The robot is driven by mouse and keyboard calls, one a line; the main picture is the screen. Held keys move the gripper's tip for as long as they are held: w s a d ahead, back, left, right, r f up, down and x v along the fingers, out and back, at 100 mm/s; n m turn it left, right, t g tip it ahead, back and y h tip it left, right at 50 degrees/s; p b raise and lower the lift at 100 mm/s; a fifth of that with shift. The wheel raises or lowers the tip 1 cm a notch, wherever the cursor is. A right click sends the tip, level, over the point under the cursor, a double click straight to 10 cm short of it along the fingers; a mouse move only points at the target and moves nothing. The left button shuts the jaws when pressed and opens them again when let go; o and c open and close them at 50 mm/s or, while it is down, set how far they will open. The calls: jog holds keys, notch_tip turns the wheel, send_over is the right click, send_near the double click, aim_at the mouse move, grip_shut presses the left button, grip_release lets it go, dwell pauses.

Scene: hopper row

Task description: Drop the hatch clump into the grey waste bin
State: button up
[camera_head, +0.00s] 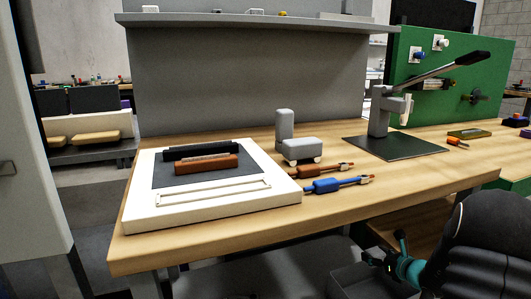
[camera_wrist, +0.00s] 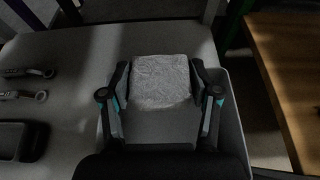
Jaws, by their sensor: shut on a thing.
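My gripper (camera_head: 387,260) is low at the right of the head view, below the bench's front edge. In the wrist view its two fingers (camera_wrist: 160,98) are closed on either side of a pale grey, wrinkled clump (camera_wrist: 160,72), which fills the space between them. The clump cannot be made out in the head view. A dark grey open-topped box, seemingly the waste bin (camera_head: 350,284), stands on the floor side under the gripper, partly cut off by the frame and my arm. I cannot tell the gripper's exact height above it.
The wooden bench (camera_head: 240,238) runs above and behind the gripper. It carries a white tray (camera_head: 140,207), a grey block-shaped piece (camera_head: 300,150), blue (camera_head: 328,186) and brown tools, and a lever press (camera_head: 380,110). A wooden surface (camera_wrist: 285,75) is at right in the wrist view.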

jog(key=shift+w+d+f, duration=0.1)
jog(key=shift+w+f, duration=0.05)
jog(key=shift+f, duration=0.1)
jog(key=shift+f+b, duration=1.55)
jog(key=shift+f, duration=1.15)
jog(key=o, duration=1)
